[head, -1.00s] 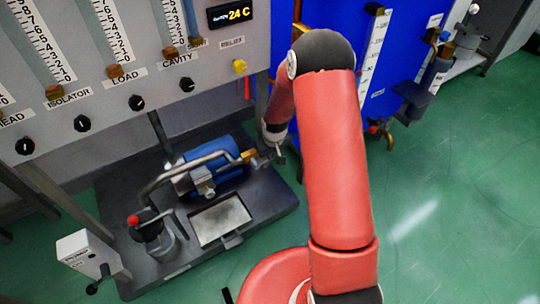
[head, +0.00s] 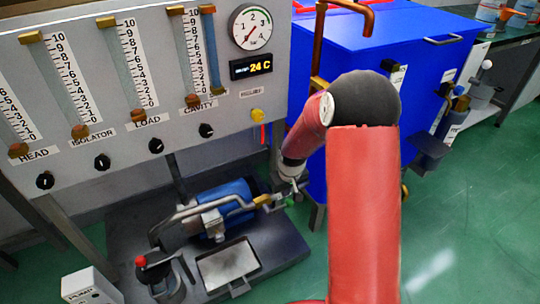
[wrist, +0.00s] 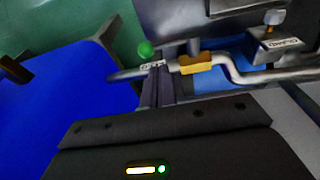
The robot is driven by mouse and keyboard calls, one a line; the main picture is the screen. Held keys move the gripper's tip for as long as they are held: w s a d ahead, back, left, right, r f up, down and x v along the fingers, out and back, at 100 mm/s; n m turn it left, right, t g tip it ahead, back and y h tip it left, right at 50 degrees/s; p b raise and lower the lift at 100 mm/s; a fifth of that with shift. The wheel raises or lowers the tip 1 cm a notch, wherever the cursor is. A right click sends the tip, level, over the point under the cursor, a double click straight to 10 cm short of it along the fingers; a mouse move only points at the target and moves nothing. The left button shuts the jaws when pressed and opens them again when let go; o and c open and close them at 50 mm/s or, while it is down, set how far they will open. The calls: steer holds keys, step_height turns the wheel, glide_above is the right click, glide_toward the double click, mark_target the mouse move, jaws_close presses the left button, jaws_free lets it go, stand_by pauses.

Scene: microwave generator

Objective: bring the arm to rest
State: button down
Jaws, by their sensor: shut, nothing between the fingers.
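My red arm (head: 362,210) is bent at a dark elbow, its forearm reaching down and left. My gripper (head: 297,188) is at its end, low between the panel and the blue tank, beside the pipe end of the pump. In the wrist view my gripper (wrist: 157,76) has its dark fingers shut and empty. The fingertips appear close to a metal pipe (wrist: 236,72) with a brass fitting (wrist: 195,63). A green knob (wrist: 146,48) is just beyond them. Whether the fingers touch the pipe cannot be told.
The grey panel (head: 225,100) with flow tubes and a gauge is at left. The blue tank (head: 395,42) is close behind the forearm. The blue pump (head: 232,200) stands on a dark base (head: 275,240). Green floor (head: 480,215) is open at right.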

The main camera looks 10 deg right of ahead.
steer(key=s+r+m+t, duration=0.1)
steer(key=s+r, duration=0.4)
steer(key=r, duration=0.4)
steer(key=s+r, duration=0.5)
steer(key=r, duration=0.5)
steer(key=s+r+m+t, duration=0.1)
steer(key=s+r, duration=0.2)
steer(key=s, duration=0.6)
steer(key=s+r+m+t, duration=0.1)
steer(key=s+r, duration=0.3)
steer(key=s, duration=0.5)
steer(key=shift+a+r, duration=0.25)
steer(key=shift+a, duration=0.1)
steer(key=shift+a, duration=0.1)
